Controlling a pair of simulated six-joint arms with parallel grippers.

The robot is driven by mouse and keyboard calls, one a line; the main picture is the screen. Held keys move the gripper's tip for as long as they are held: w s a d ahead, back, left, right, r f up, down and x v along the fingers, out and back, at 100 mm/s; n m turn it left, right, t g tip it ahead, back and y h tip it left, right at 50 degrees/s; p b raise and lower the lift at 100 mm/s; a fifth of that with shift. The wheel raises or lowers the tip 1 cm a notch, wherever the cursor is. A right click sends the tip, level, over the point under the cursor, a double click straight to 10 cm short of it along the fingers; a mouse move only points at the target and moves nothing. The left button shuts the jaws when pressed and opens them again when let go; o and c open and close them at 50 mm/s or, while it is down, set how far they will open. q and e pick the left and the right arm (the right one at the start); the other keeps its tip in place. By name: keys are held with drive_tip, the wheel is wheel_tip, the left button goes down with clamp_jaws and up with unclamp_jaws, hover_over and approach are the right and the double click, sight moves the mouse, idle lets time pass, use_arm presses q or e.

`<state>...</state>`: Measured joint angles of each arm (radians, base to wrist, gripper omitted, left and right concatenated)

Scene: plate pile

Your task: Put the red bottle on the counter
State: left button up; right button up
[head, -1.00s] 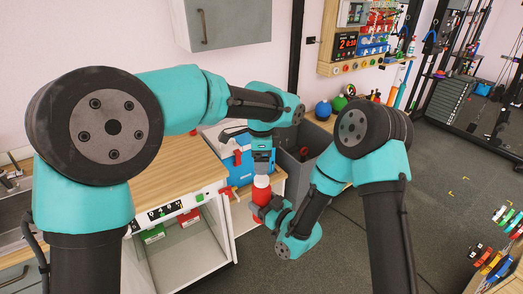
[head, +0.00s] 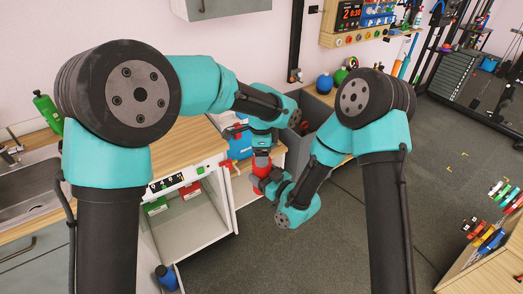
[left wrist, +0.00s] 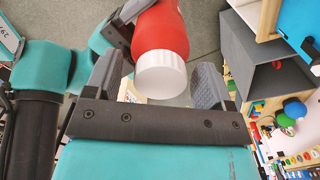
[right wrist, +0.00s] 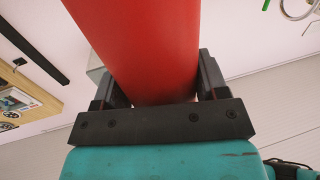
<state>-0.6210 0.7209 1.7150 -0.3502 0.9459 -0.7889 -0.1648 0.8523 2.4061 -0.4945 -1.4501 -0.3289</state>
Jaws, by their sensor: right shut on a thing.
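The red bottle (head: 261,162) with a white cap is held in the air between my two arms, over the floor in front of the counter (head: 190,143). My right gripper (head: 268,180) is shut on the bottle's body, and red fills the space between its fingers in the right wrist view (right wrist: 150,90). My left gripper (head: 261,150) is at the cap end. In the left wrist view its fingers (left wrist: 157,85) stand open on both sides of the white cap (left wrist: 160,72), with a gap showing at the sides.
A green bottle (head: 47,113) stands on the counter by the sink (head: 30,190). An open cabinet (head: 195,225) is below the counter. A blue box (head: 240,147) and a grey bin (head: 322,112) are behind the grippers. The middle of the wooden counter is clear.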

use_arm(q)
drive_tip(key=c, duration=1.2)
drive_tip(key=shift+c, duration=0.7)
use_arm(e)
drive_tip(key=o, duration=1.3)
drive_tip(key=shift+c, duration=0.2)
drive_tip(key=s+d+f+m+g+h, duration=0.25)
drive_tip(key=s+d+f, duration=0.2)
drive_tip(key=f, duration=0.35)
drive_tip(key=s+d+f+m+g+h, duration=0.25)
drive_tip(key=d+f+g, duration=0.2)
drive_tip(key=f, duration=0.25)
drive_tip(key=s+d+f+m+g+h, duration=0.1)
drive_tip(key=s+d+f+m+g, duration=0.1)
drive_tip(key=s, duration=0.5)
drive_tip(key=s+d+f+m+g+h, duration=0.1)
drive_tip(key=s+d+f+m+g, duration=0.1)
drive_tip(key=s+d+f+g, duration=0.2)
drive_tip(key=s+d+f, duration=0.1)
drive_tip(key=s+d, duration=0.1)
drive_tip(key=s, duration=0.1)
drive_tip(key=shift+s+f+m+h, duration=0.15)
drive_tip(key=shift+s+m+h, duration=0.15)
drive_tip(key=shift+m, duration=0.1)
